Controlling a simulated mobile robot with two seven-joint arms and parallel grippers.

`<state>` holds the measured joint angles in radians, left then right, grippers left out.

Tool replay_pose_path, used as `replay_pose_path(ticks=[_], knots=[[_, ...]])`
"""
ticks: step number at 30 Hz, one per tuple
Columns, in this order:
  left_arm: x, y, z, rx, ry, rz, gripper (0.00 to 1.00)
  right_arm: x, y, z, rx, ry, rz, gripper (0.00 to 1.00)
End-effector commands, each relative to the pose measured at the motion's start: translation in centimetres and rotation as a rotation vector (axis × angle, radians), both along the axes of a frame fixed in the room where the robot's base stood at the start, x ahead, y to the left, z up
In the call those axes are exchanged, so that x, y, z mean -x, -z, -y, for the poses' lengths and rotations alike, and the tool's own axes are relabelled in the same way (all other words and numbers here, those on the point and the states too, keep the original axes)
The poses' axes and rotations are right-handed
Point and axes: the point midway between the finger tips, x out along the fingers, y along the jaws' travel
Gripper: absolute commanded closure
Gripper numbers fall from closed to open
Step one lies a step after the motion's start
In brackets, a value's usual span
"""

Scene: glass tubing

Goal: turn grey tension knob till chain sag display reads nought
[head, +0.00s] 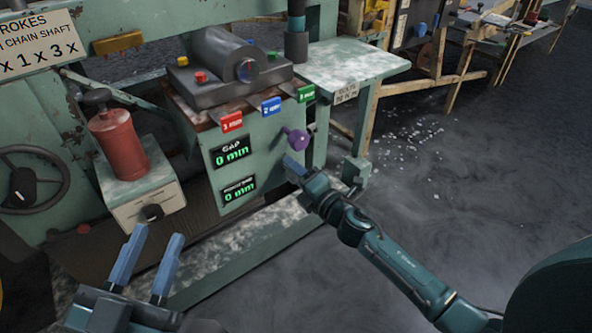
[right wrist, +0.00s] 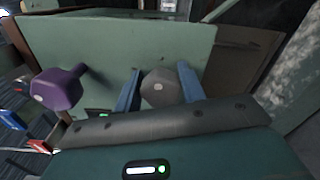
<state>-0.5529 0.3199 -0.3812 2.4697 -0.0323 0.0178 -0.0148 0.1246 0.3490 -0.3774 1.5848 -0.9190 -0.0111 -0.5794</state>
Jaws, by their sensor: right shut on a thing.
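The grey knob (right wrist: 158,88) sits on the green panel in the right wrist view, between the two blue fingers of my right gripper (right wrist: 158,84), which is shut on it. In the head view my right gripper (head: 295,168) is at the right side of the green cabinet and the grey knob is hidden there. The lower display (head: 239,190) reads 0 mm; its label is too blurred to read surely. The upper display (head: 231,152), labelled GAP, also reads 0 mm. My left gripper (head: 158,238) is open and empty, low in front of the machine.
A purple knob (head: 297,138) stands just above my right gripper; it also shows in the right wrist view (right wrist: 58,88). Red, blue and green tags (head: 271,106) line the cabinet top. A red canister (head: 117,138) and a handwheel (head: 30,180) are at left. Floor at right is open.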

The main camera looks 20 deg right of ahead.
Motion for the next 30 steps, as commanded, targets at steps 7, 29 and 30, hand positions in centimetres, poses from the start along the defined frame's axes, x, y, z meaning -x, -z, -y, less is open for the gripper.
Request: replay_pose_path(ticks=[7, 29, 30], knots=[[0.21, 0.56, 0.17, 0.008, -0.001, -0.039, 0.65, 0.07, 0.12, -0.04, -0.089, 0.0, -0.034, 0.83], [0.28, 0.62, 0.15, 0.015, -0.004, -0.049, 0.65, 0.06, 0.16, -0.04, -0.115, -0.002, -0.043, 0.49], [0.27, 0.59, 0.14, 0.015, -0.003, -0.048, 0.65, 0.05, 0.15, -0.03, -0.115, -0.002, -0.043, 0.45]])
